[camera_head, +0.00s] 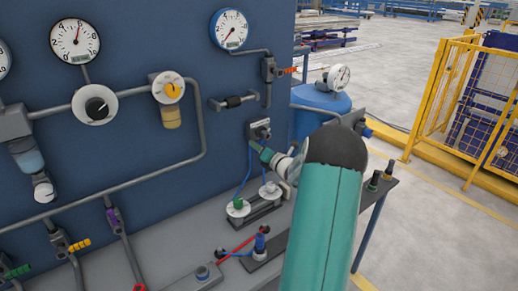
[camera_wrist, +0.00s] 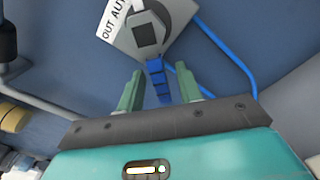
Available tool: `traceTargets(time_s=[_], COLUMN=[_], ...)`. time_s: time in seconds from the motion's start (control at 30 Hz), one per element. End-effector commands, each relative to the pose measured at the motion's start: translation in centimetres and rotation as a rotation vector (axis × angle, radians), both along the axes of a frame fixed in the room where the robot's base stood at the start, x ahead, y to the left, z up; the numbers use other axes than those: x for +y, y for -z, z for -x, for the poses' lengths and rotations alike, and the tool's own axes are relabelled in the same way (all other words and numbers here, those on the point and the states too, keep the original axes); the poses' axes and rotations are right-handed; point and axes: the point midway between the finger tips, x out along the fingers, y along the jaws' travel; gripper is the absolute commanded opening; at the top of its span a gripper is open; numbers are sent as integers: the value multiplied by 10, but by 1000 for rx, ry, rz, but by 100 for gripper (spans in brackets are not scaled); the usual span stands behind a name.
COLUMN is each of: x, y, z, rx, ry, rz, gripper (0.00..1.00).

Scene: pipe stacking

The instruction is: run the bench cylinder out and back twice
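The wall valve (camera_head: 258,130) is a grey plate with a dark square hub, mounted low on the blue panel. In the wrist view its plate (camera_wrist: 118,38) carries a white label reading "OUT AUT", cut off. A blue segmented lever (camera_wrist: 159,82) points down from the hub. My gripper (camera_wrist: 158,70) is open, with one green finger on each side of the lever and gaps showing between. In the head view my gripper (camera_head: 265,156) is just below the valve, partly hidden by my arm. I cannot clearly identify the bench cylinder; my arm covers part of the bench.
Blue hoses (camera_wrist: 225,50) run from the valve. Two white round fittings (camera_head: 238,207) stand on the bench below, with a red rod (camera_head: 237,243) and blue fitting (camera_head: 260,243) in front. Gauges (camera_head: 229,29) and pipes cover the panel. A blue tank (camera_head: 318,105) stands right; yellow fencing (camera_head: 440,95) beyond.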

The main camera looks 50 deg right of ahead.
Motion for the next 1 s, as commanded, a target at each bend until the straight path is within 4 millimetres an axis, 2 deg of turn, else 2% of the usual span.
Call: traceTargets(time_s=[0.17, 0.6, 0.7, 0.83, 1.0], x=[2, 23, 27, 30, 30], y=[0, 0, 0, 0, 0], z=[16, 107, 121, 132, 135], rx=[1, 1, 1, 1, 1], ry=[2, 3, 2, 2, 1], rz=[1, 0, 0, -1, 0], gripper=[35, 35, 35, 35, 35])
